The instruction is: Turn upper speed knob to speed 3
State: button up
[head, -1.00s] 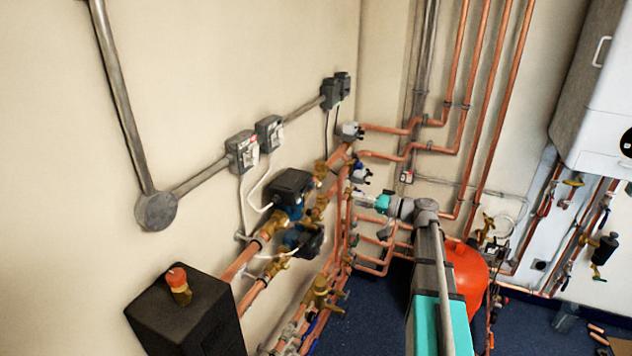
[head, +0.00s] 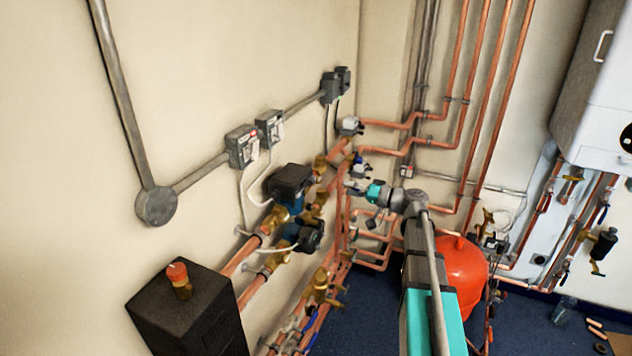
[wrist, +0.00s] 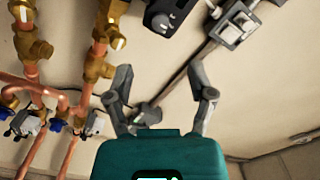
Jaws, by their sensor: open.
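The upper pump (head: 290,183), a black box on a blue body, sits on the brass and copper pipework along the left wall in the head view. The lower pump (head: 304,236) is just below it. The upper speed knob cannot be made out in the head view. The wrist view shows a dark pump housing (wrist: 168,14) with a round knob-like part at the top edge, partly cut off; I cannot tell which pump it is. My gripper (wrist: 160,88) is open and empty, its fingers apart from the housing. In the head view it is right of the pumps, too small to judge.
Copper pipes with brass valves (wrist: 95,65) fill the left of the wrist view. Switch boxes (head: 243,146) and grey conduit run along the wall. A black box with a red-topped fitting (head: 180,280) stands at front left. A red tank (head: 462,265) is beside my arm.

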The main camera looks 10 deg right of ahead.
aim_at(315, 180)
jog(key=x, duration=1)
jog(key=shift+w+a, duration=0.1)
jog(key=shift+a, duration=0.1)
grip_shut()
